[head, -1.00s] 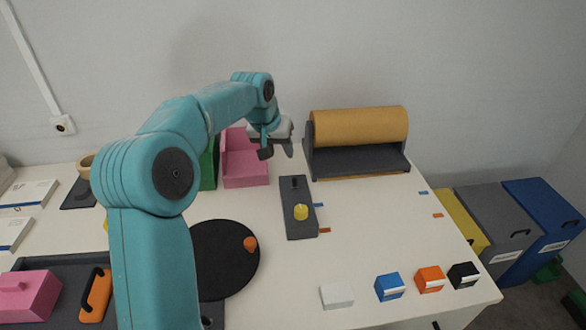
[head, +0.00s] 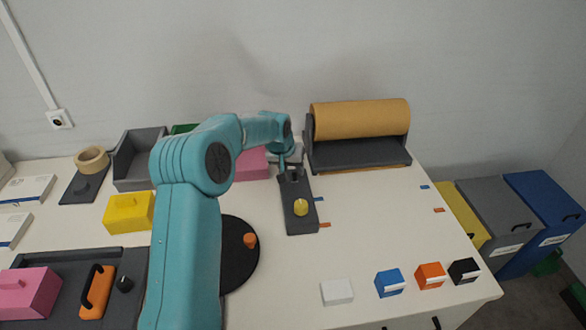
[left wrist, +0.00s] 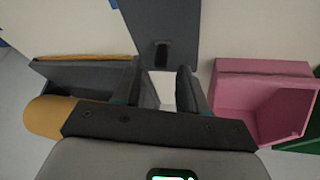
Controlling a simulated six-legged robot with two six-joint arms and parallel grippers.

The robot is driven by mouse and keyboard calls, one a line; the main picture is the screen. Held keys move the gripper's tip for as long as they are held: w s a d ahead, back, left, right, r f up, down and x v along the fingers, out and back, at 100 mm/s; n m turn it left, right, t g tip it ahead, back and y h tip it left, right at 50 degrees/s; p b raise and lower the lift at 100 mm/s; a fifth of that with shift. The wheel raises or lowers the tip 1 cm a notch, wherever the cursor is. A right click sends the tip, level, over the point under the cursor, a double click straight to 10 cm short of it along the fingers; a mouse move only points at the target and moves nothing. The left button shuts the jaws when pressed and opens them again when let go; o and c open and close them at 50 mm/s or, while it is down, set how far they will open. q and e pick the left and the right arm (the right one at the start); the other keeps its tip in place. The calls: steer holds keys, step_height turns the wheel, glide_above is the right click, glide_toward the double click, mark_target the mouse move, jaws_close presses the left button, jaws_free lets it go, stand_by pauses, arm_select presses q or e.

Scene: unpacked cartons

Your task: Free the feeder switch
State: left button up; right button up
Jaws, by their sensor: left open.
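A dark grey plate (head: 300,222) lies on the table in front of the paper roll feeder (head: 358,130). In the left wrist view the black switch (left wrist: 161,55) stands on the grey plate (left wrist: 165,20), just beyond my fingertips. My left gripper (head: 289,162) is above the plate's far end. In the left wrist view my left gripper (left wrist: 158,82) is open, with a pale patch between its fingers that I cannot identify. My right gripper is not in view.
A pink bin (head: 252,165) stands left of the gripper, with the feeder to its right. A black disc (head: 240,275) with an orange knob lies nearer. White, blue, orange and black blocks line the front right. Table right of the plate is mostly clear.

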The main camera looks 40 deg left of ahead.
mark_target(295, 179)
arm_select(q)
steer(key=shift+x, duration=0.9)
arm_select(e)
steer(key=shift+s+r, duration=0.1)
